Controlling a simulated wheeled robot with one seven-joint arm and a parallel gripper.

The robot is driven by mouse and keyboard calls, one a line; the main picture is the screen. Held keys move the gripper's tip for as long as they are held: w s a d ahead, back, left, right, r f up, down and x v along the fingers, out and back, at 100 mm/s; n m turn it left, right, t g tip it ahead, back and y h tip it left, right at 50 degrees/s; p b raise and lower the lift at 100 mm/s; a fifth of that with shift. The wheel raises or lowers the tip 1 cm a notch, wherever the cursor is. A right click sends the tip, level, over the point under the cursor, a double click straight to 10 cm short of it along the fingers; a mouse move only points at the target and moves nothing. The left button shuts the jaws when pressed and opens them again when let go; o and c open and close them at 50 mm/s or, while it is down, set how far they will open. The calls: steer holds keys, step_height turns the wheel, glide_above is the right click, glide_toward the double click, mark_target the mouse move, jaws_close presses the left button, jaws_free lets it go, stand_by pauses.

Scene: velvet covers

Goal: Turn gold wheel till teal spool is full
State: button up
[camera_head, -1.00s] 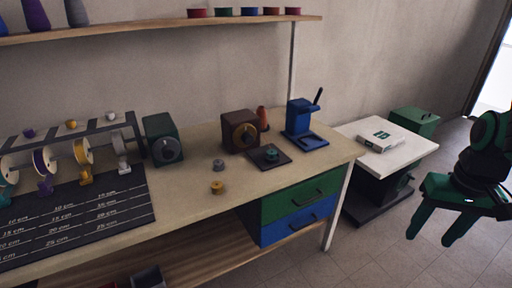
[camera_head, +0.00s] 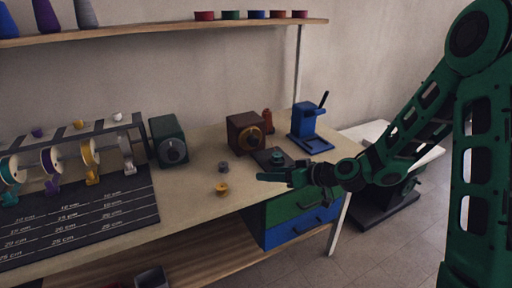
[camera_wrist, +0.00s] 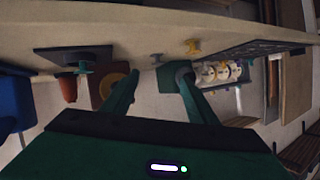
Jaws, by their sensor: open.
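The gold wheel (camera_head: 249,139) is a ring on the front of a brown box (camera_head: 238,122) at the back of the bench; it also shows in the wrist view (camera_wrist: 122,80). A small teal spool (camera_head: 278,158) stands on a dark plate in front of the box, and in the wrist view (camera_wrist: 84,67). How much thread it carries is too small to tell. A larger reel with teal thread (camera_head: 8,172) hangs in the rack at far left. My gripper (camera_head: 268,178) is open and empty near the bench's front edge, apart from the wheel and spool.
A blue press (camera_head: 308,124) and a red-orange cone (camera_head: 268,121) stand beside the box. A green box with a grey dial (camera_head: 168,140) is to its left. A grey spool (camera_head: 223,167) and a gold spool (camera_head: 222,189) lie on the bench. Bare bench (camera_head: 190,205) is at front.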

steer(key=w+a+r+m+t+y, duration=0.1)
steer(key=w+a+m+t, duration=0.2)
steer(key=w+t, duration=0.15)
steer(key=m+t+h, duration=0.4)
steer(key=m, duration=0.2)
glide_toward(255, 144)
steer(key=shift+s+d+r, duration=0.3)
steer(key=shift+s+d, duration=0.2)
steer(key=shift+s, duration=0.1)
steer(key=shift+x, duration=5.2)
steer(key=shift+a+f, duration=0.1)
steer(key=shift+f, duration=0.05)
steer(key=shift+c, duration=0.4)
steer(key=shift+s, duration=0.1)
steer(key=c, duration=1)
